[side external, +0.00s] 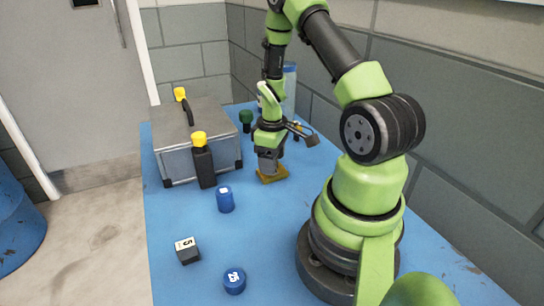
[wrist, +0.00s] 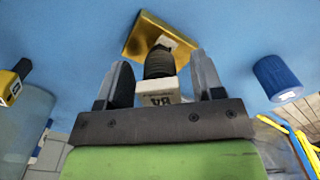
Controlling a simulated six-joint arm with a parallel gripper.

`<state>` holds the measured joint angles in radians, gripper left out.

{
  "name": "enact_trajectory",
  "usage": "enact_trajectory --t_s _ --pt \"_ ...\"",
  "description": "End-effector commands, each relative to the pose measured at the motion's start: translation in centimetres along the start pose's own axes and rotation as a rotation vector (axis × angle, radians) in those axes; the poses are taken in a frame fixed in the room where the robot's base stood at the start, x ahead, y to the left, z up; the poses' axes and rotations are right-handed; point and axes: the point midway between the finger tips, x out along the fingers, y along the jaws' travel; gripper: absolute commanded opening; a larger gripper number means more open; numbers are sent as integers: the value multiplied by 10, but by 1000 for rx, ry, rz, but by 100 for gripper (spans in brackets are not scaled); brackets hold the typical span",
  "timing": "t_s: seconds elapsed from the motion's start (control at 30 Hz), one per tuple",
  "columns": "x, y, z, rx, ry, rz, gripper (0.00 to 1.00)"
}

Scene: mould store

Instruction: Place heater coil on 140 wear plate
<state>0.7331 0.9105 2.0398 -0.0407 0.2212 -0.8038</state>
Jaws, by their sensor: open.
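A flat gold-coloured plate (side external: 277,176), likely the 140 wear plate, lies on the blue table beneath my gripper (side external: 268,160). In the wrist view the plate (wrist: 143,32) carries a pale label too small to read. A dark ribbed cylinder with a white labelled block, likely the heater coil (wrist: 158,64), is at the plate's near side. It appears upright on the plate, but its contact is hidden. My gripper (wrist: 158,75) is open, with one finger on each side of the coil and gaps visible. In the side view, the gripper mostly hides the coil.
A grey case (side external: 190,140) and a black yellow-capped bottle (side external: 204,167) stand left of my gripper. A blue cylinder (side external: 225,202), a dark labelled block (side external: 188,253) and a blue labelled cylinder (side external: 234,284) are nearer the camera. A green-topped item (side external: 246,117) stands behind. Bare table (side external: 275,215) lies in front.

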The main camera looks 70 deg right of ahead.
Motion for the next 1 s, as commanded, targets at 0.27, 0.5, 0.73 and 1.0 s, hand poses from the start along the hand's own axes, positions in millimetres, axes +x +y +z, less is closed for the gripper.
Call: enact_trajectory --t_s 0.27,0.5,0.73,1.0 --pt "-27 1 -1 -1 5 4 61" --pt "-78 1 -1 0 7 5 61" --pt "-114 0 -1 0 4 2 61" --pt "-157 -26 -12 37 75 33 61"
